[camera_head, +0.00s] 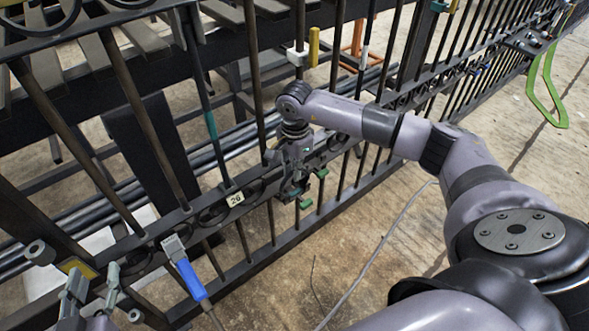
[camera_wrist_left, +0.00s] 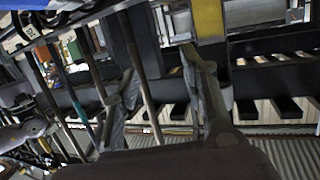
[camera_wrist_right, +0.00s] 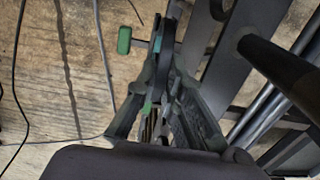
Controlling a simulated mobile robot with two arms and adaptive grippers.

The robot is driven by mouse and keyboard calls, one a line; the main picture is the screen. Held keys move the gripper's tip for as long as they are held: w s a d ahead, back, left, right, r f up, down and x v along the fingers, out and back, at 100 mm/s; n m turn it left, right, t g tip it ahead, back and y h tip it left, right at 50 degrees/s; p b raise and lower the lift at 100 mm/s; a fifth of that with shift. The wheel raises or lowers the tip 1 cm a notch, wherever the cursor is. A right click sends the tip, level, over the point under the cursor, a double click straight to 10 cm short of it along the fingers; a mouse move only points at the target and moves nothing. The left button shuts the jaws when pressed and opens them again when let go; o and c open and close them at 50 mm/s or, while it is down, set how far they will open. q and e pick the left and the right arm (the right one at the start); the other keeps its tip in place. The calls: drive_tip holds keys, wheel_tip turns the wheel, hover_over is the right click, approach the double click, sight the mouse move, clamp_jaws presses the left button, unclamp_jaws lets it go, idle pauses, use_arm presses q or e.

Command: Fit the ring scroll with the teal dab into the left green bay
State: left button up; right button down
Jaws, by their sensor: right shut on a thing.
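My right gripper (camera_head: 296,178) is at the gate's lower rail, shut on a dark ring scroll. Green bay parts (camera_head: 305,203) show just below the gripper, and a green knob (camera_wrist_right: 124,40) shows beside the scroll. I cannot tell whether the scroll is seated. My left gripper (camera_head: 92,284) is open and empty at the bottom left; its spread fingers show in the left wrist view (camera_wrist_left: 165,90).
The dark gate (camera_head: 150,240) with its upright bars runs diagonally. A blue-handled brush (camera_head: 188,275) rests by the lower rail, near the tag "26" (camera_head: 236,198). A yellow block (camera_head: 314,46) sits on a bar. A green loop (camera_head: 548,95) hangs far right. The floor in front is mostly clear.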

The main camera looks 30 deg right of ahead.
use_arm(q)
drive_tip(key=shift+w+d+r+t, duration=0.15)
drive_tip(key=shift+r+t, duration=0.15)
drive_tip(key=shift+r, duration=0.2)
drive_tip(key=shift+w+d+r+t, duration=0.1)
drive_tip(key=shift+r+t, duration=0.2)
drive_tip(key=shift+r, duration=0.15)
use_arm(e)
drive_tip(key=shift+f, duration=0.3)
idle(0.4)
drive_tip(key=c, duration=1.6)
unclamp_jaws()
drive_tip(key=shift+c, duration=0.2)
wheel_tip(320, 180, up, 12)
drive_tip(key=shift+s, duration=0.15)
